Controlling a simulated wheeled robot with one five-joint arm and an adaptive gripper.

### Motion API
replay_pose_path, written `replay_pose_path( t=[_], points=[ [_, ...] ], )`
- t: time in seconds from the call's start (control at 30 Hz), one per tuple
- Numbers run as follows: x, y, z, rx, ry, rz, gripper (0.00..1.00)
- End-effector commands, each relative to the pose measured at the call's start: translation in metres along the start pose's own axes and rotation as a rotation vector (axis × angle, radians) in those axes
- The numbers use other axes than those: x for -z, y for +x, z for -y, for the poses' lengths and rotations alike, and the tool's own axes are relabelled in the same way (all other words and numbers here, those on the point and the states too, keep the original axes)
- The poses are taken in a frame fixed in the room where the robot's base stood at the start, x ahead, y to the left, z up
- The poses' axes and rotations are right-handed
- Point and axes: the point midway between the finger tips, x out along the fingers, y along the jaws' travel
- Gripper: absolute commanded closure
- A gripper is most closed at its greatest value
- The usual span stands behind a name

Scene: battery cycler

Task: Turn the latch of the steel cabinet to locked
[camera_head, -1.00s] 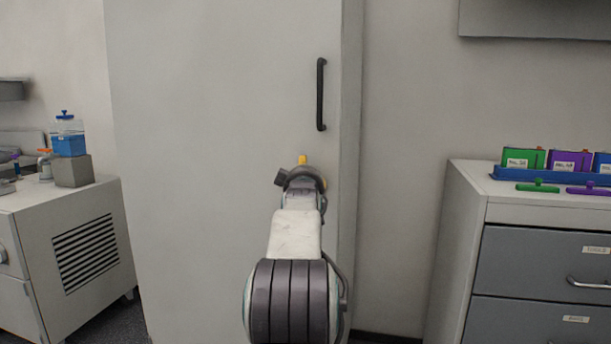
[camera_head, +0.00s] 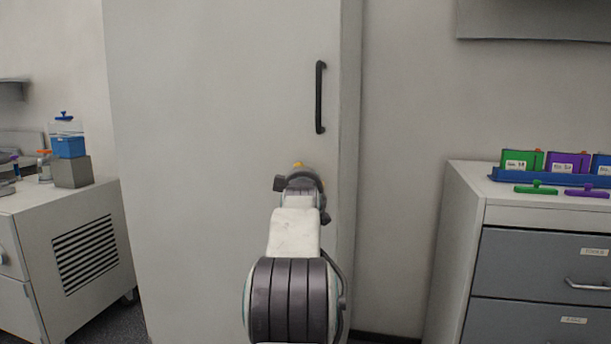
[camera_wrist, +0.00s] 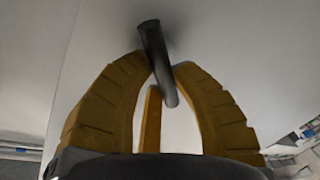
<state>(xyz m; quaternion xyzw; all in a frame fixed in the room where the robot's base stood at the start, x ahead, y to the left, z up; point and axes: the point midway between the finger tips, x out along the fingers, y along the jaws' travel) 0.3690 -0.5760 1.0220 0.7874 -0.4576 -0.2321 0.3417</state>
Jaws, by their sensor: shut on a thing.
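The pale steel cabinet (camera_head: 210,130) fills the middle of the head view. In the wrist view a dark round bar (camera_wrist: 156,62), apparently the latch, stands out from the pale cabinet face and lies slightly tilted between my fingertips. In the head view only a small yellow part of my gripper (camera_head: 298,165) shows above my wrist, below the door handle. My wrist hides the latch there, so its position against any mark cannot be read.
A dark vertical door handle (camera_head: 320,97) is above my gripper, near the cabinet's right edge. A grey drawer unit (camera_head: 450,240) with a blue rack (camera_head: 510,175) stands at the right. A white vented unit (camera_head: 60,215) stands at the left. Wall and floor show between cabinet and drawers.

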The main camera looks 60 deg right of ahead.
Motion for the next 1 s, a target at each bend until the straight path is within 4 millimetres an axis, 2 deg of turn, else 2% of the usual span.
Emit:
replay_pose_path(
  t=[0.03, 0.2, 0.57, 0.6, 0.9, 1.0],
  points=[
    [0.0050, -0.0001, -0.0016, 0.008, -0.041, 0.002, 1.00],
    [0.0034, 0.0003, 0.0004, 0.029, -0.151, 0.016, 1.00],
    [0.0020, 0.0004, 0.0015, 0.034, -0.180, 0.020, 1.00],
    [0.0019, 0.0003, 0.0015, 0.034, -0.179, 0.020, 0.77],
    [0.0007, 0.0004, 0.0012, 0.034, -0.178, 0.022, 0.50],
    [0.0004, 0.0004, 0.0012, 0.034, -0.178, 0.023, 0.50]
  ],
)
